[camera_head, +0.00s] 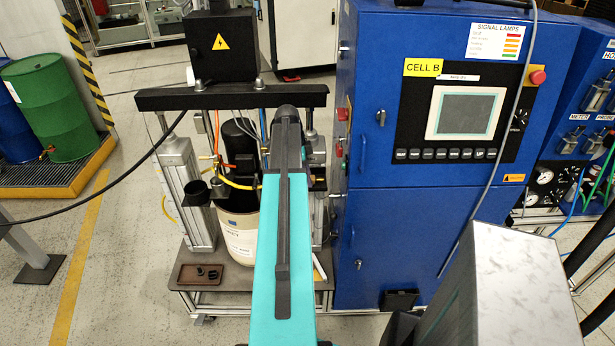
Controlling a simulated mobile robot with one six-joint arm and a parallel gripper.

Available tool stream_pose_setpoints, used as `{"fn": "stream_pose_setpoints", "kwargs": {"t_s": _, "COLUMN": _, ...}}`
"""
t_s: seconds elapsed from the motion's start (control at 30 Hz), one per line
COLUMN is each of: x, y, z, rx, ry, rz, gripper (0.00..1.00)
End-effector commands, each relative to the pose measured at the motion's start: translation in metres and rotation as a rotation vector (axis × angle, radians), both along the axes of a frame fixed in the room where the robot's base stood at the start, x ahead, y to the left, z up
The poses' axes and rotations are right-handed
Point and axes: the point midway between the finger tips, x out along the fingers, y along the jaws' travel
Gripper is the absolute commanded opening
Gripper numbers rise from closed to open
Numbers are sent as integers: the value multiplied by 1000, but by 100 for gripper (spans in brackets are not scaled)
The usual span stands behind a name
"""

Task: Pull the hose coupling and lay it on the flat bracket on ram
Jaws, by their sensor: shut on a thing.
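My teal arm reaches from the bottom middle up to the drum pump and covers its centre. My gripper is hidden behind it, so its jaws and anything in them cannot be seen. The pump has a pale pail (238,232) with a black cylinder (239,136) above it, between two upright rams; the left ram (186,190) shows clearly. A dark bracket (205,194) with a round black part sticks out from the left ram toward the pail. A yellow hose (238,184) runs from beside this bracket behind my arm. I cannot make out the hose coupling.
A dark crossbeam (230,97) spans the rams, with a black box (219,46) above. A brown tray (214,276) with small black parts lies on the pump's base. The blue cabinet (400,215) stands close on the right. A black cable (95,198) hangs at left.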

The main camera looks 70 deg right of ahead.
Motion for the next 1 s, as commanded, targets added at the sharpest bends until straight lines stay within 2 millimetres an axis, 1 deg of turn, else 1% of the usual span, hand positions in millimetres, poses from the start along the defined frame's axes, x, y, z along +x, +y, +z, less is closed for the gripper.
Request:
{"fn": "stream_pose_setpoints", "kwargs": {"t_s": 0.83, "x": 5, "y": 4, "z": -7, "rx": 9, "ry": -3, "rz": 0, "gripper": 0}}
{"fn": "stream_pose_setpoints", "kwargs": {"t_s": 0.87, "x": 5, "y": 5, "z": -7, "rx": 9, "ry": -3, "rz": 0, "gripper": 23}}
{"fn": "stream_pose_setpoints", "kwargs": {"t_s": 0.9, "x": 5, "y": 5, "z": -8, "rx": 10, "ry": -3, "rz": 0, "gripper": 30}}
{"fn": "stream_pose_setpoints", "kwargs": {"t_s": 0.97, "x": 5, "y": 5, "z": -8, "rx": 11, "ry": -2, "rz": 1, "gripper": 40}}
{"fn": "stream_pose_setpoints", "kwargs": {"t_s": 1.0, "x": 5, "y": 6, "z": -8, "rx": 13, "ry": -1, "rz": 0, "gripper": 43}}
